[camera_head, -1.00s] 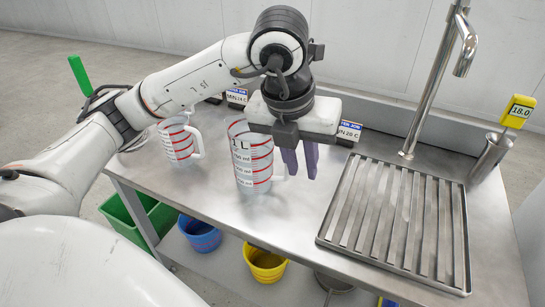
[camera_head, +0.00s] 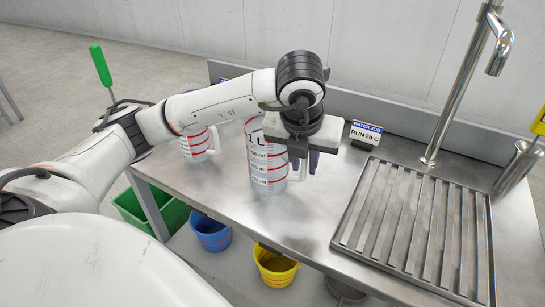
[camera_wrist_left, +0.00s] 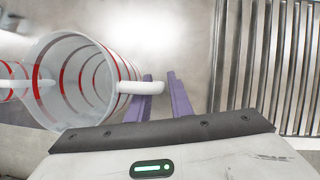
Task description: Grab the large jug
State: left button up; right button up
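The large jug (camera_head: 268,168), clear with red rings and a "1 L" mark, stands upright on the steel counter. In the left wrist view I look into its open top (camera_wrist_left: 75,80), with its white handle (camera_wrist_left: 135,87) pointing right. My left gripper (camera_head: 304,163) is at the jug's handle side, its purple fingers pointing down. In the left wrist view the gripper (camera_wrist_left: 163,78) is open. The handle's outer end shows between the fingers and crosses over the left one. I cannot tell whether they touch. My right gripper is not in view.
A smaller jug (camera_head: 196,142) stands left of the large one. A slatted drain tray (camera_head: 410,225), a tap (camera_head: 450,85) and a label sign (camera_head: 365,132) are to the right. Blue (camera_head: 211,233) and yellow (camera_head: 275,266) buckets sit below. The counter's front is clear.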

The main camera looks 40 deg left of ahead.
pick_arm(q)
grip_shut()
